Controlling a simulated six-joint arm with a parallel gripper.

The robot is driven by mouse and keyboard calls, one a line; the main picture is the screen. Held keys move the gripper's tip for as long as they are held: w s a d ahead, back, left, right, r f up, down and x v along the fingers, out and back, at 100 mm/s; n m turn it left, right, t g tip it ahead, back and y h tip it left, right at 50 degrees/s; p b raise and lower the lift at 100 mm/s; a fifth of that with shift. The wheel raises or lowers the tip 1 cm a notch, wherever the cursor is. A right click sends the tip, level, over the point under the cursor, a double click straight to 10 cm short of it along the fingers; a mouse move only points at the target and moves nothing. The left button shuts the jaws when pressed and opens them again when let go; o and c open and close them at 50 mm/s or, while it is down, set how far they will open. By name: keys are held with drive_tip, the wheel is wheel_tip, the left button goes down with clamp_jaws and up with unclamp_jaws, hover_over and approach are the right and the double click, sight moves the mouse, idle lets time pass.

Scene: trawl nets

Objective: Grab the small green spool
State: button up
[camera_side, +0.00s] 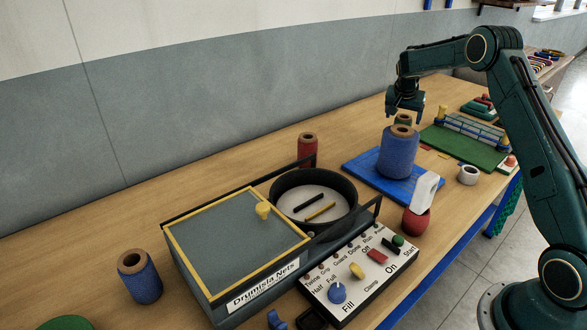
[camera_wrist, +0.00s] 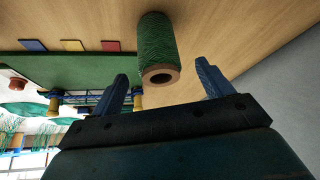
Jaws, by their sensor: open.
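The small green spool (camera_wrist: 156,42), with a brown core end, lies ahead of my gripper (camera_wrist: 162,70) in the wrist view, between the lines of its two blue fingers. The fingers are apart with nothing held; I cannot tell whether they reach the spool. In the side view my gripper (camera_side: 404,108) points down just above the green spool (camera_side: 403,119). Most of that spool is hidden behind the large blue spool (camera_side: 398,155).
The blue spool stands on a blue board (camera_side: 360,163) in front. A green board with a small fence (camera_side: 470,128) is to the right. A red spool (camera_side: 307,150), a round black pan (camera_side: 350,208) and a white mug (camera_side: 468,174) stand nearby. The grey wall (camera_side: 250,110) runs behind the table.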

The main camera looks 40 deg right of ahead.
drive_tip(key=shift+d+f, duration=0.1)
drive_tip(key=shift+f, duration=0.05)
drive_tip(key=shift+x, duration=2.5)
drive_tip(key=c, duration=1.1)
wheel_tip(320, 180, up, 20)
drive_tip(key=shift+r, duration=0.1)
